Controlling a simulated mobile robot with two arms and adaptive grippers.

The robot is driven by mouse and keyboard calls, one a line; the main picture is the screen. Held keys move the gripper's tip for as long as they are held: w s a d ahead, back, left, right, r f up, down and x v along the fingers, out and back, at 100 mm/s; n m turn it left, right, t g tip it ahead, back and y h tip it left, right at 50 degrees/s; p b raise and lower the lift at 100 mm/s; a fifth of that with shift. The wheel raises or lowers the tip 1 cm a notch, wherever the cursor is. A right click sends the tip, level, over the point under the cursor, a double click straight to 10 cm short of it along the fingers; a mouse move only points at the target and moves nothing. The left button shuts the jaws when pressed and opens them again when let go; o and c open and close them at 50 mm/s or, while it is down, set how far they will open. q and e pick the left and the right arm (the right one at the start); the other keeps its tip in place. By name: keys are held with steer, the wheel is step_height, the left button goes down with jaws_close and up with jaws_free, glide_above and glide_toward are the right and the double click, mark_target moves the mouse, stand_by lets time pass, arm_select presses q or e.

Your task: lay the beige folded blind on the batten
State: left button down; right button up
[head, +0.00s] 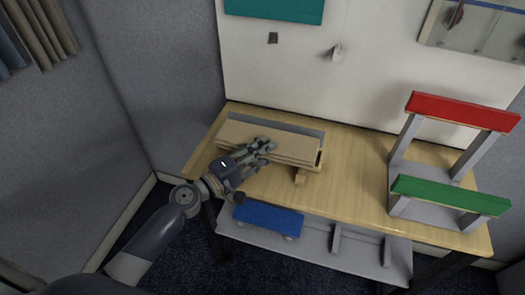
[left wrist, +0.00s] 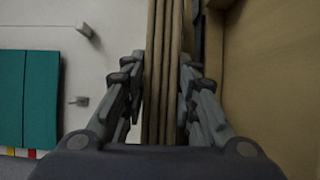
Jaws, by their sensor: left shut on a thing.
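The beige folded blind (head: 286,154) is a long, flat stack of layers near the left of the wooden table. My left gripper (head: 268,146) is shut on it from the front side. In the left wrist view the blind (left wrist: 163,70) runs as upright layers between the two fingers (left wrist: 160,95). A red bar (head: 462,111) and a green bar (head: 450,195) lie on grey frames at the right. I cannot tell which piece is the batten. My right gripper is not in view.
The wooden table (head: 355,165) is clear between the blind and the grey frames. A white wall panel (head: 380,60) stands behind.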

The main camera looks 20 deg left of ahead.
arm_select(q)
steer(key=shift+f+b, duration=0.65)
steer(key=shift+b, duration=0.2)
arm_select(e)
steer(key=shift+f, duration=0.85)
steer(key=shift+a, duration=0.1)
arm_select(q)
steer(key=shift+f+b, duration=0.2)
steer(key=shift+b, duration=0.1)
steer(key=shift+f, duration=0.2)
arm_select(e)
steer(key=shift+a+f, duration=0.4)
arm_select(q)
steer(key=shift+f+b, duration=0.35)
steer(key=shift+b, duration=0.25)
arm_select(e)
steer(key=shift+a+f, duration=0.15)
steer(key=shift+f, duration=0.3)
arm_select(q)
steer(key=c, duration=1.2)
jaws_free()
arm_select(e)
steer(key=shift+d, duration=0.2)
